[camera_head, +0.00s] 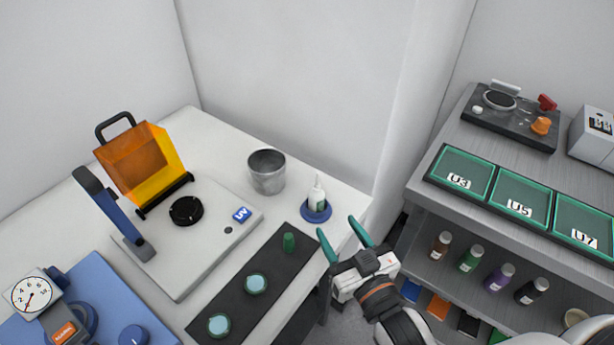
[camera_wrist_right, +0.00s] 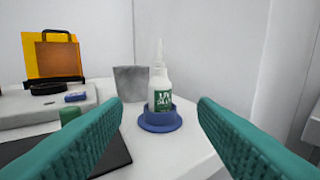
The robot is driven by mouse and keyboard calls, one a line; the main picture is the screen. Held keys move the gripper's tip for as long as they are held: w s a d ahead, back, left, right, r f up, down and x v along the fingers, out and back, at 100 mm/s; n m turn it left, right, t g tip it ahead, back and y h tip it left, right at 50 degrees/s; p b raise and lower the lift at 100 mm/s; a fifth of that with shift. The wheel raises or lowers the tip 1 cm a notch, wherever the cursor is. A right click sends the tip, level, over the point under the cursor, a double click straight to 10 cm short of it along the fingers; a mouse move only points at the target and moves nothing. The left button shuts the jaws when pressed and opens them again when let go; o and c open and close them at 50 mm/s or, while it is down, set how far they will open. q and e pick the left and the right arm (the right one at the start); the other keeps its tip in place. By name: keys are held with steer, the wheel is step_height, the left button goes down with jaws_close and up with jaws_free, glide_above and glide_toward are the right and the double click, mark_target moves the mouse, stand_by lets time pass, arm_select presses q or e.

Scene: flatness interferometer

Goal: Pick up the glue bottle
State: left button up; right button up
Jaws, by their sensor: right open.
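The glue bottle (camera_head: 317,195) is small and white with a green label and a narrow nozzle. It stands upright in a blue round holder (camera_head: 316,215) near the right edge of the white table. In the right wrist view the bottle (camera_wrist_right: 160,87) and its blue holder (camera_wrist_right: 160,122) sit ahead, between and beyond my two green fingers. My right gripper (camera_head: 345,239) is open and empty, just right of and nearer than the bottle in the head view, apart from it. My left gripper is not in view.
A grey metal cup (camera_head: 267,172) stands behind and left of the bottle. A black mat (camera_head: 236,301) with a green peg (camera_head: 289,242) lies nearer. A UV station (camera_head: 190,245) with an orange shield is to the left. A grey shelf unit (camera_head: 420,190) stands right, across a gap.

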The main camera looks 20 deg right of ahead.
mark_target(320, 202)
steer(key=shift+w+a+r, duration=0.1)
steer(key=shift+w+r, duration=0.1)
steer(key=shift+w, duration=0.5)
steer(key=shift+w+r+p, duration=0.2)
steer(key=shift+w+p, duration=0.05)
steer(key=shift+p, duration=0.05)
steer(key=w, duration=0.2)
steer(key=w+p, duration=0.1)
steer(key=w, duration=0.2)
steer(key=w+a, duration=0.1)
steer(key=w, duration=0.1)
steer(key=shift+w+f, duration=0.5)
steer(key=shift+w, duration=0.2)
steer(key=shift+s, duration=0.15)
steer(key=shift+c, duration=0.8)
steer(key=c, duration=0.8)
step_height(320, 202, up, 10)
steer(key=shift+r+p, duration=0.1)
steer(key=shift+p, duration=0.5)
steer(key=shift+c, duration=0.2)
